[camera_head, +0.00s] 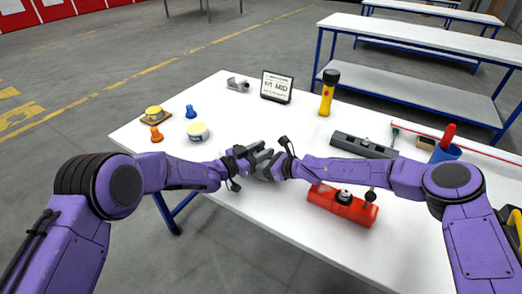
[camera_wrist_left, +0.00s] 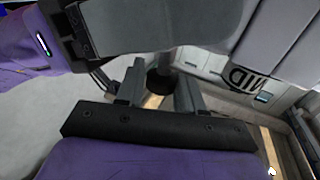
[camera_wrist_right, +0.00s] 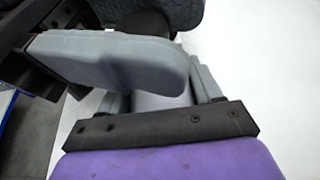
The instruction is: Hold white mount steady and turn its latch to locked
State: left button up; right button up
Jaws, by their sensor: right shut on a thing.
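My two grippers meet over the front middle of the white table in the head view and hide the white mount there. My left gripper (camera_head: 252,160) looks open in the left wrist view, its fingers apart on either side of a small dark round piece (camera_wrist_left: 160,80). I cannot tell whether they touch it, or whether it is the latch. My right gripper (camera_head: 274,164) is shut on a pale piece, apparently the white mount (camera_wrist_right: 150,105), seen between its fingers in the right wrist view. Large grey finger parts fill much of both wrist views. The latch position cannot be read.
The table's front edge lies near my arms.

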pick_arm(q)
jog(key=shift+o, duration=0.6)
jog(key=shift+w+r, duration=0.1)
jog(key=shift+r, duration=0.1)
pick_arm(e)
jog(key=shift+s+f, duration=0.1)
jog(key=shift+f, duration=0.05)
pick_arm(q)
jog(key=shift+f, duration=0.1)
jog(key=shift+a, duration=0.1)
pick_arm(e)
jog(key=shift+r, duration=0.2)
pick_arm(q)
jog(key=v, duration=1.1)
jog(key=shift+s+a, duration=0.25)
jog(key=shift+a, duration=0.05)
pick_arm(e)
jog(key=o, duration=1.2)
jog(key=shift+o, duration=0.2)
